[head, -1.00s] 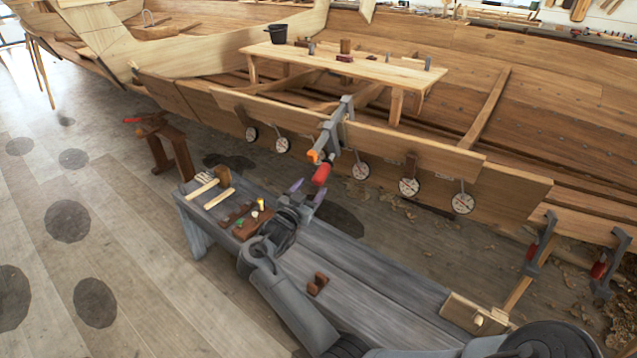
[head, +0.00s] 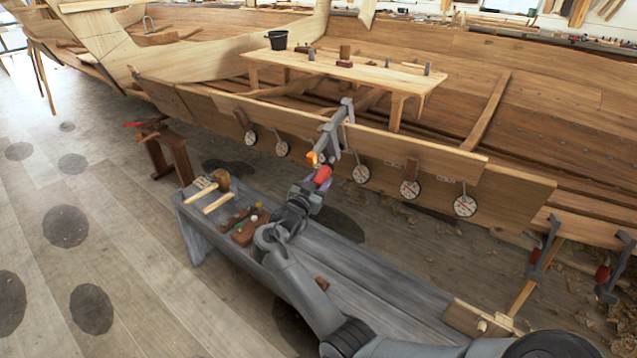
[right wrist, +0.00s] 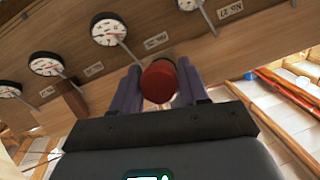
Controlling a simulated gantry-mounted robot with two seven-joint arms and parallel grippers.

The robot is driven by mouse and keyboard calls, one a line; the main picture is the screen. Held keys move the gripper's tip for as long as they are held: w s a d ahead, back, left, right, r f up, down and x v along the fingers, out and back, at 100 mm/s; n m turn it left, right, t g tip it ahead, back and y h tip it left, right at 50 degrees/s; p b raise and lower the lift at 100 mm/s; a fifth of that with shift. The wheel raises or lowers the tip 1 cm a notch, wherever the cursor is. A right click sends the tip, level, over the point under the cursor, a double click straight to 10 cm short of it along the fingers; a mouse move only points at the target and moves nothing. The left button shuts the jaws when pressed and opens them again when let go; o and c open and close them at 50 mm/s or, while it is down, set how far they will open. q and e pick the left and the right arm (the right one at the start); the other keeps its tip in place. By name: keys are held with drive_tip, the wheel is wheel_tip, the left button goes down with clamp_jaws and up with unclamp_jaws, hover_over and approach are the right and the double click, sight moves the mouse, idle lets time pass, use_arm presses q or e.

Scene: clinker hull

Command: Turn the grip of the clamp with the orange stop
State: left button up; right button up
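The clamp (head: 334,135) with the orange stop (head: 313,158) hangs on the plank edge in the middle of the head view. Its red grip (head: 323,174) points down toward the bench. My right gripper (head: 314,187) is at the grip's lower end. In the right wrist view the red grip (right wrist: 159,82) sits between the two purple fingers (right wrist: 159,90), which stand on either side of it. Whether the fingers press on it is hard to tell. My left gripper is not in view.
A grey bench (head: 350,262) with a mallet (head: 222,180) and wooden blocks lies under my right arm. Several round dials (head: 361,174) hang along the plank (head: 400,150) close to the clamp. Other clamps with red grips (head: 603,272) are at the right.

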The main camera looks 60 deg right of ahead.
drive_tip(key=c, duration=0.5)
drive_tip(key=shift+f+m+t, duration=0.1)
drive_tip(key=shift+m+t, duration=0.7)
drive_tip(key=shift+m, duration=0.1)
drive_tip(key=shift+m+t+b, duration=0.65)
drive_tip(key=shift+m+t, duration=0.25)
drive_tip(key=shift+m, duration=0.2)
drive_tip(key=m+t+h+b, duration=0.1)
drive_tip(key=m+t+b, duration=0.1)
drive_tip(key=m, duration=0.1)
drive_tip(key=shift+f+b, duration=0.15)
drive_tip(key=shift+b, duration=0.25)
drive_tip(key=shift+m+t+h+b, duration=0.5)
drive_tip(key=shift+m+t+b, duration=0.3)
drive_tip(key=shift+m+b, duration=0.85)
drive_tip(key=shift+r, duration=0.2)
drive_tip(key=o, duration=1)
